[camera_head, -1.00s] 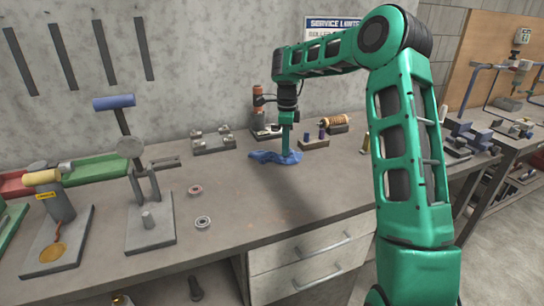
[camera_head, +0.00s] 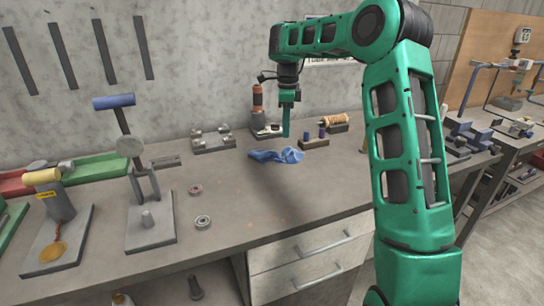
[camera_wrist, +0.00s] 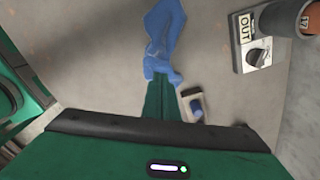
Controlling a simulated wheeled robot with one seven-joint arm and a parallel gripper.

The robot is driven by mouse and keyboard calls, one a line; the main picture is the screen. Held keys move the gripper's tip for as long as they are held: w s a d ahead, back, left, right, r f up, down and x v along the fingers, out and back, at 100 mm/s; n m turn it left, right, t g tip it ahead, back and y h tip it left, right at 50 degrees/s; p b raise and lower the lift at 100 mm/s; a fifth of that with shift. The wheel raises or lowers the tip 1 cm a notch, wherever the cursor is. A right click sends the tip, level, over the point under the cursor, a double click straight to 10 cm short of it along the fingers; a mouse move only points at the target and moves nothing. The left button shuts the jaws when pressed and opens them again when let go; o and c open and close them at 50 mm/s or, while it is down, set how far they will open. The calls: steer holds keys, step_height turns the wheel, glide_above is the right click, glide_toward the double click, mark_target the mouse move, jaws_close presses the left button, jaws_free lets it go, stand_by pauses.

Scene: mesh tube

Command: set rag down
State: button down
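The blue rag (camera_head: 268,155) lies crumpled on the workbench, with a raised fold at its right end. It also shows in the wrist view (camera_wrist: 164,28), stretching away beyond the fingertips. In the wrist view the green fingers (camera_wrist: 160,90) overlap the near end of the rag in the picture. The fingers show as one narrow shape, so their opening is not clear.
A wooden block with small pegs (camera_head: 314,142) stands right of the rag, with a copper spool (camera_head: 334,120) behind it. An orange-and-black tool (camera_head: 258,98) stands behind. The bench in front of the rag is clear.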

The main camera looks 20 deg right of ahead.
steer(key=shift+r, duration=0.6)
steer(key=s+d+r+n+h, duration=0.1)
steer(key=s+d+n, duration=0.15)
steer(key=s, duration=0.55)
steer(key=s+d+r+n, duration=0.15)
steer(key=s+n, duration=0.25)
steer(key=s, duration=0.4)
steer(key=s+d+r+n+h, duration=0.1)
steer(key=s+d+n, duration=0.15)
steer(key=s, duration=0.65)
steer(key=s+a+f+n+y, duration=0.1)
steer(key=s+f+n, duration=0.3)
steer(key=s, duration=0.7)
steer(key=s+a+f+n+y, duration=0.1)
steer(key=s+a+f+n, duration=0.2)
steer(key=s, duration=0.8)
steer(key=shift+a+f+n, duration=0.2)
steer(key=shift+f+n, duration=0.15)
steer(key=shift+n, duration=0.35)
